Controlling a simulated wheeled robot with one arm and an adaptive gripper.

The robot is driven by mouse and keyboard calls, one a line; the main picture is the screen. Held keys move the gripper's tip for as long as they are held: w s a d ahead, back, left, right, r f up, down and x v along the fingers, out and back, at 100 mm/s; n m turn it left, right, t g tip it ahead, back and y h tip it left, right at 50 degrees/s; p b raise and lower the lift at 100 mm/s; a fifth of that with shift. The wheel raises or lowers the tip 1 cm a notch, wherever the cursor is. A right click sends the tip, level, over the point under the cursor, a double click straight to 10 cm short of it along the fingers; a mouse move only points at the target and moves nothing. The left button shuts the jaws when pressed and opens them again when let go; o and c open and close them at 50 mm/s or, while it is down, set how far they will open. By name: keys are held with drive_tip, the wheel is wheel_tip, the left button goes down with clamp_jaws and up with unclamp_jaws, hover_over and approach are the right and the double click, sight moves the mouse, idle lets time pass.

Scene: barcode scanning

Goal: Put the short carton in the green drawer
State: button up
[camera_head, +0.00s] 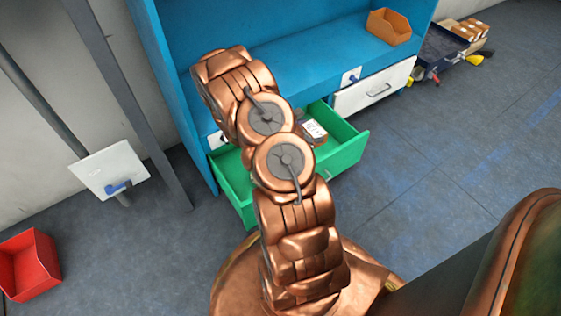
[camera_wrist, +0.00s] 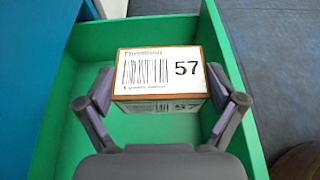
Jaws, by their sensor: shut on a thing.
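The green drawer (camera_head: 345,152) is pulled open from the blue cabinet in the head view. My arm covers much of it there, and my gripper is hidden behind the arm. In the wrist view my gripper (camera_wrist: 161,100) is shut on the short carton (camera_wrist: 140,72), one finger on each side. The carton is a box with a white label, a barcode and the number 57. It also shows partly in the head view (camera_head: 313,131). The carton is over the inside of the green drawer (camera_wrist: 75,108), between its side walls. I cannot tell whether it touches the drawer floor.
A white drawer (camera_head: 372,88) is shut in the blue cabinet (camera_head: 310,52). An orange bin (camera_head: 388,27) stands on the cabinet's shelf. A red bin (camera_head: 28,265) is on the floor at left. A dark tray with boxes (camera_head: 440,50) is at the back right. The floor at right is clear.

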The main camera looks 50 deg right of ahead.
wheel_tip(320, 180, down, 6)
drive_tip(key=shift+w+r+b, duration=0.1)
drive_tip(key=shift+r+b, duration=0.1)
drive_tip(key=shift+b, duration=0.55)
drive_tip(key=shift+f+b, duration=2.05)
drive_tip(key=shift+f, duration=3.15)
drive_tip(key=shift+f, duration=0.15)
drive_tip(key=o, duration=1)
drive_tip(key=shift+o, duration=0.2)
